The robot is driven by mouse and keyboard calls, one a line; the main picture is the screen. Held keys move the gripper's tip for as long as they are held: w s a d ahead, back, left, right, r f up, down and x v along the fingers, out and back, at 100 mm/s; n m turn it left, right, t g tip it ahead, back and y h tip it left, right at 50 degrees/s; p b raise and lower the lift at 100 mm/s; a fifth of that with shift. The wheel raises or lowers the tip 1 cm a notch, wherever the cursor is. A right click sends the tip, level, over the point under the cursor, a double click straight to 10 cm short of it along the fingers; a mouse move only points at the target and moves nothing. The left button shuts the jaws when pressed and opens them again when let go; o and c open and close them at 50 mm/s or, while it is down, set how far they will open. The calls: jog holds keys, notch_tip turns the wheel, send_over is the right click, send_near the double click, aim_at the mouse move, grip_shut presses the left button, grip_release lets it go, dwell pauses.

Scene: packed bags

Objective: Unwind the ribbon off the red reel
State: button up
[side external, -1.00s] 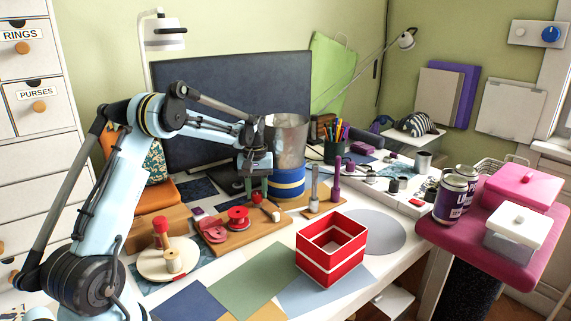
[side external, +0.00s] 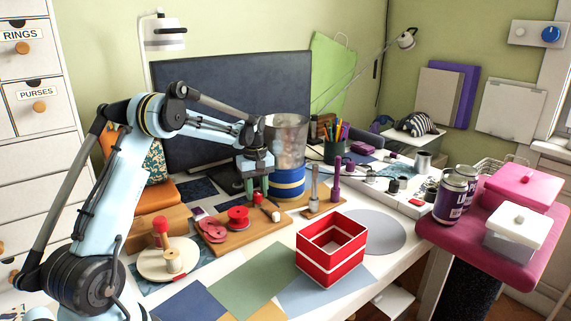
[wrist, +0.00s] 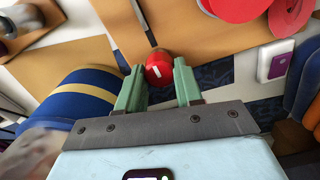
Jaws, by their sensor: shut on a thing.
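The red reel (side external: 238,214) lies on a wooden board on the desk, beside flat red discs (side external: 212,230). In the wrist view, part of the red reel (wrist: 234,8) shows at the top edge, right of my fingers. My gripper (side external: 257,190) is over the board's back edge, behind and right of the reel. In the wrist view, my gripper's (wrist: 158,72) green fingers are shut on a small red knob (wrist: 158,69) with a white mark. A thin grey strip runs from beyond the knob. I cannot tell whether any ribbon is loose.
A blue-banded canister (side external: 287,182) stands close right of my gripper. A round base with a red-topped post (side external: 160,226) and a spool stands front left. A red open box (side external: 331,270) is front right. Coloured sheets (side external: 245,278) lie flat in front.

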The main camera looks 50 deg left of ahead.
aim_at(257, 192)
jog(key=o, duration=1)
jog(key=shift+o, duration=0.2)
notch_tip(257, 192, up, 12)
jog(key=shift+d+r, duration=0.1)
jog(key=shift+r, duration=0.05)
jog(key=s+d+r+m+t, duration=0.2)
jog(key=d+r+m, duration=0.15)
jog(key=d, duration=0.55)
jog(key=s+d+f+m+t, duration=0.2)
jog(key=s+d+f+m, duration=0.1)
jog(key=s+d+m, duration=0.3)
jog(key=s+d+f+m+t, duration=0.3)
jog(key=s+d+m, duration=0.3)
jog(key=d, duration=0.5)
jog(key=shift+s+d, duration=0.15)
jog(key=shift+d, duration=0.05)
